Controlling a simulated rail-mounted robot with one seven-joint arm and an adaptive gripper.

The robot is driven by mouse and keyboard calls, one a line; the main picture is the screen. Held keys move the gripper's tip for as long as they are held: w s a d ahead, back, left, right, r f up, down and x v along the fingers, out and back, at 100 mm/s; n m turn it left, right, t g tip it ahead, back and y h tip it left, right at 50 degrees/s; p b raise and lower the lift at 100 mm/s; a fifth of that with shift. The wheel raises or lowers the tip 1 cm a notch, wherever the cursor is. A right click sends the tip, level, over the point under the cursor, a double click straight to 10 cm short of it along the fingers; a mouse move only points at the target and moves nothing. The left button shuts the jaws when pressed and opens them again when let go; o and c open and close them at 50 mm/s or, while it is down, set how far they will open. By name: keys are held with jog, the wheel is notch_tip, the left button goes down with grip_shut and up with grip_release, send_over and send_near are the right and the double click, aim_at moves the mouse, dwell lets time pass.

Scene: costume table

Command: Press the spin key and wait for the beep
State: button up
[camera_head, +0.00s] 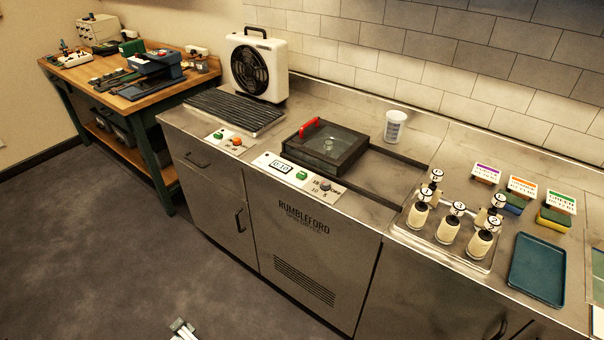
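A square spin unit with a dark-framed clear lid (325,147) and a red handle is set in the steel counter, its lid down. On the front panel (272,177) below it are a display (281,167) that seems to read 0:10, a green key (302,175) and a grey dial (325,185). No label on the green key is readable; it appears to be the spin key. The tip of what looks like my gripper (182,328) shows at the bottom edge, low over the floor, far from the panel. Whether it is open is unclear.
Left on the counter, another panel has a green key (217,134) and an orange knob (237,141), near a ribbed rack (234,110) and a fan (257,66). A cup (395,126), bottles on a tray (463,254) and a blue tray (538,268) stand right. Floor in front is clear.

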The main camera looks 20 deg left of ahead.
grip_shut()
dwell(1.3)
